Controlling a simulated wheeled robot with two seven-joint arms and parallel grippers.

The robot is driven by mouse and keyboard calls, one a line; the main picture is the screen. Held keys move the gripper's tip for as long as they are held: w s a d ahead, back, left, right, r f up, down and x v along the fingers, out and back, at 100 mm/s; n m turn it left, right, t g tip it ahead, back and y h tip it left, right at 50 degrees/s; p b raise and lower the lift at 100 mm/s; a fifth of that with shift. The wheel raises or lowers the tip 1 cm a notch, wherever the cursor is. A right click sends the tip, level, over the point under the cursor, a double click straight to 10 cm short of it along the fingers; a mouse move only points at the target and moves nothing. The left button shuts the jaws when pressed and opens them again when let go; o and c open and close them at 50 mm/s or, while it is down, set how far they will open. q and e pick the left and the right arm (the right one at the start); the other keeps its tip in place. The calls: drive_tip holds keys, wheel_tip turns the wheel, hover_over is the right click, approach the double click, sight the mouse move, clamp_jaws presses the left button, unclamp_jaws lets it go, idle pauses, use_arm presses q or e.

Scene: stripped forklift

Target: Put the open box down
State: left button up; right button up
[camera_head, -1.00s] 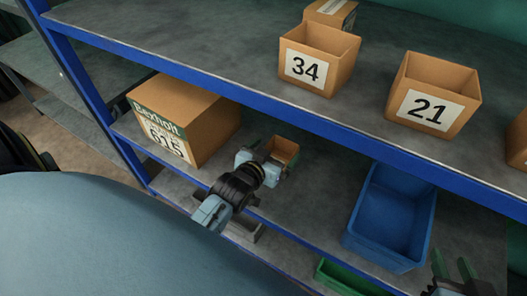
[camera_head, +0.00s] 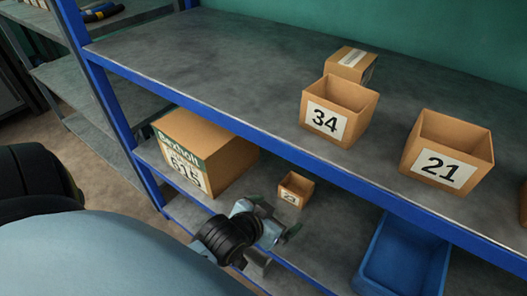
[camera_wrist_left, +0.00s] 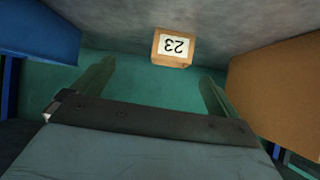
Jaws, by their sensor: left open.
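The open box (camera_head: 295,190), a small cardboard box with a 23 label, stands upright on the lower shelf, right of a large closed carton. My left gripper (camera_head: 277,222) is in front of it, open and empty, apart from the box. In the left wrist view the same box (camera_wrist_left: 174,48) appears upside down beyond the two spread green fingers (camera_wrist_left: 155,85), with a gap between. My right gripper is out of view.
The large carton (camera_head: 210,150) stands left of the box. A blue bin (camera_head: 405,255) stands to the right. The blue-edged upper shelf (camera_head: 220,60) overhangs them and carries open boxes 34 (camera_head: 338,110) and 21 (camera_head: 447,155). Bare shelf surrounds the small box.

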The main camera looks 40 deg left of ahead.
use_arm(q)
drive_tip(key=s+d+r+m+g, duration=0.1)
drive_tip(key=s+g, duration=0.3)
drive_tip(key=s, duration=0.4)
drive_tip(key=shift+s+d+r+m+h, duration=0.25)
drive_tip(key=shift+d+r+h, duration=0.2)
drive_tip(key=shift+d, duration=0.35)
